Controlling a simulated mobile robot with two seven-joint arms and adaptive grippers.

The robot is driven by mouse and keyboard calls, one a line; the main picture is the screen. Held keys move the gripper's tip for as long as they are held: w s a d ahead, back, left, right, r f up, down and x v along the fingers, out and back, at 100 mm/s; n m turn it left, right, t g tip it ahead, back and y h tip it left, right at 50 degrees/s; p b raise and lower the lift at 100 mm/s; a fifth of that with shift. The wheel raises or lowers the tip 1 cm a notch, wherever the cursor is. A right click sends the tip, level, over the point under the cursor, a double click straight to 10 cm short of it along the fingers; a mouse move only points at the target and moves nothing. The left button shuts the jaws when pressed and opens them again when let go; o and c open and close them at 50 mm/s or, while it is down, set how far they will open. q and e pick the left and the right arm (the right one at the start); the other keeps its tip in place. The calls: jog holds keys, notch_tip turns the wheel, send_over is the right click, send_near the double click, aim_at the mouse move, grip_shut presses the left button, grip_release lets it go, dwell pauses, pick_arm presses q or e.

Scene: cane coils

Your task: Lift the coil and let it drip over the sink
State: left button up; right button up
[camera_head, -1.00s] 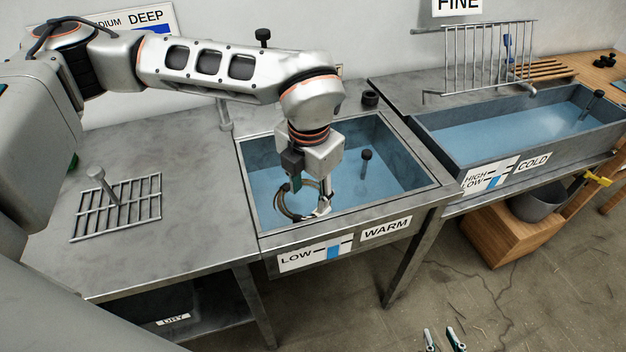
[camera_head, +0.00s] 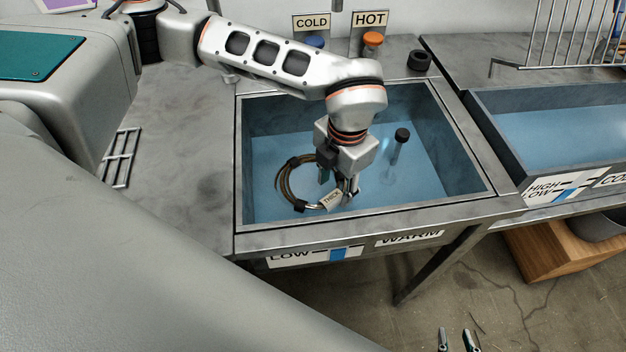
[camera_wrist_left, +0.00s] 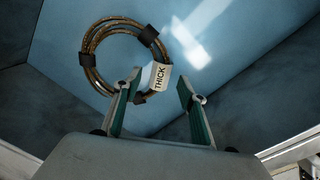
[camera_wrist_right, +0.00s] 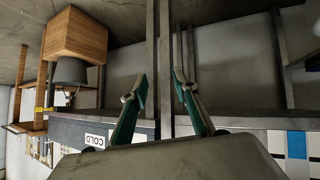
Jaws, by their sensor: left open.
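The coil (camera_head: 283,183), a brown cane ring with black bands and a white THICK tag (camera_head: 331,199), is in the water of the left sink (camera_head: 459,158). My left gripper (camera_head: 340,187) points down over the coil's right side, close to the tag. In the left wrist view the coil (camera_wrist_left: 92,42) lies just beyond the open fingers (camera_wrist_left: 158,88). The tag (camera_wrist_left: 159,78) shows between the fingertips, and nothing is gripped. My right gripper (camera_head: 457,338) is low over the floor at the bottom edge. In its wrist view (camera_wrist_right: 157,85) it is open and empty.
A black-capped upright post (camera_head: 396,150) stands in the sink right of my left gripper. COLD (camera_head: 314,40) and HOT (camera_head: 372,38) knobs are behind. A second water trough (camera_head: 560,125) is to the right. A wire rack (camera_head: 120,158) lies on the left counter.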

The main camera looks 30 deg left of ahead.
aim_at(334, 196)
pick_arm(q)
notch_tip(334, 196, down, 4)
jog(key=shift+a+b, duration=0.1)
jog(key=shift+b, duration=0.25)
jog(key=shift+f, duration=0.15)
grip_shut()
notch_tip(334, 196, up, 20)
jog(key=p, duration=0.2)
jog(key=shift+p, duration=0.4)
